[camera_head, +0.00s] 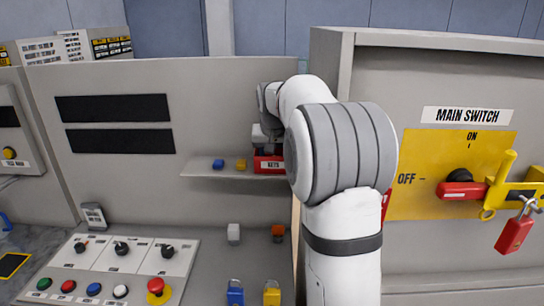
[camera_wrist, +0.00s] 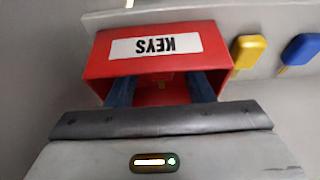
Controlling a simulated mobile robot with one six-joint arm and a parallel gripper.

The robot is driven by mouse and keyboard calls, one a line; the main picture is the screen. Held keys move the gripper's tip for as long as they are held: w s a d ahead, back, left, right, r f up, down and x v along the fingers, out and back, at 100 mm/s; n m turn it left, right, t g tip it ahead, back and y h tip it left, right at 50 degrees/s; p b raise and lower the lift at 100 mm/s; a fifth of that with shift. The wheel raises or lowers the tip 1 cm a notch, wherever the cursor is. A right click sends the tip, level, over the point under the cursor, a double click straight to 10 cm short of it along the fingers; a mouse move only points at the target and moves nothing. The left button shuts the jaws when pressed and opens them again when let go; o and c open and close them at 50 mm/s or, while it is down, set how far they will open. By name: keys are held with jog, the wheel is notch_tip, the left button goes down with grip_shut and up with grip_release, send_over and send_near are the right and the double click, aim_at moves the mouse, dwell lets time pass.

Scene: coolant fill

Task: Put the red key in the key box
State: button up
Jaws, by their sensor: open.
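The red key box (camera_head: 268,164), labelled KEYS, stands at the right end of a small shelf, partly hidden by my arm. In the wrist view the key box (camera_wrist: 204,62) shows upside down with its open side towards me. My gripper (camera_wrist: 163,88) is open, its two dark fingers apart and reaching into the opening of the box. Between them, inside the box, is red surface with a small yellowish spot; I cannot tell whether this is the red key. No red key shows clearly elsewhere.
A yellow key (camera_head: 241,165) and a blue key (camera_head: 219,164) lie on the shelf (camera_head: 215,176) beside the box. A red padlock (camera_head: 515,234) hangs at the main switch on the right. A blue padlock (camera_head: 235,293) and a yellow padlock (camera_head: 272,293) are below.

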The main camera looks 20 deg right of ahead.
jog(key=b+v, duration=0.1)
jog(key=v, duration=1.1)
jog(key=shift+s, duration=0.15)
jog(key=s+a+f+n, duration=0.1)
jog(key=s+a+f, duration=0.3)
jog(key=s, duration=0.6)
jog(key=s+a+f+n+y, duration=0.1)
jog(key=s+a+f, duration=0.3)
jog(key=s+f, duration=0.5)
jog(key=s+a+f+n, duration=0.2)
jog(key=s+a+f, duration=0.2)
jog(key=s+f, duration=0.3)
jog(key=s, duration=0.4)
jog(key=shift+n+g+y, duration=0.3)
jog(key=shift+y, duration=0.1)
